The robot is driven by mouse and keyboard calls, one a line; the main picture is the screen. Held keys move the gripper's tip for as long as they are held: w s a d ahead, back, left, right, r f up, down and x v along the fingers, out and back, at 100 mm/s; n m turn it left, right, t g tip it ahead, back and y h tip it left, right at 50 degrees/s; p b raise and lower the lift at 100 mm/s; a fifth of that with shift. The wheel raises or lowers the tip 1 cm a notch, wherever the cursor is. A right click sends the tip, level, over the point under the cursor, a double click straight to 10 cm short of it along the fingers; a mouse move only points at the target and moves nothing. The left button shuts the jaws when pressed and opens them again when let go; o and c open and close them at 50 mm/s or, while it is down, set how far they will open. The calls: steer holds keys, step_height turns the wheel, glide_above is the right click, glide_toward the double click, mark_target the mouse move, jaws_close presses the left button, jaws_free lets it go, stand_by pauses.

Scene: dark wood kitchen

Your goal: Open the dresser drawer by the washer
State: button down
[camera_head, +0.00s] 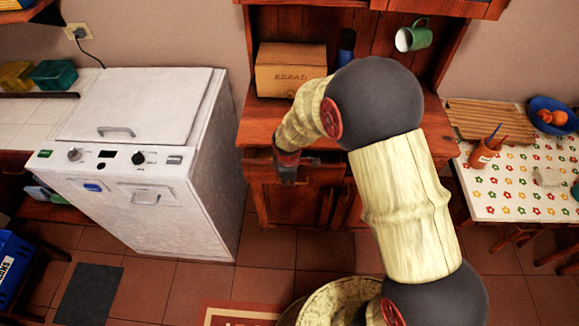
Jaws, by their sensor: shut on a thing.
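The dresser (246,128) is reddish-brown wood and stands just right of the white washer (150,160). Its drawer front (262,172) shows below the worktop. My gripper (287,178) points down at this drawer front and is shut on its handle, which is mostly hidden behind the fingers. My pale, wood-like arm with dark joints crosses the dresser and covers much of its right side.
A table with a flowered cloth (505,190) is at right.

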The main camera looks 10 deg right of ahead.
steer(key=s+a, duration=0.3)
steer(key=s, duration=1)
steer(key=shift+s+a, duration=0.2)
steer(key=shift+a, duration=0.15)
steer(key=c, duration=2.1)
jaws_free()
steer(key=shift+f, duration=0.15)
steer(key=shift+o, duration=0.7)
steer(key=shift+w, duration=0.15)
step_height(320, 180, up, 12)
steer(key=s, duration=0.2)
steer(key=shift+a, duration=0.3)
steer(key=shift+o, duration=0.3)
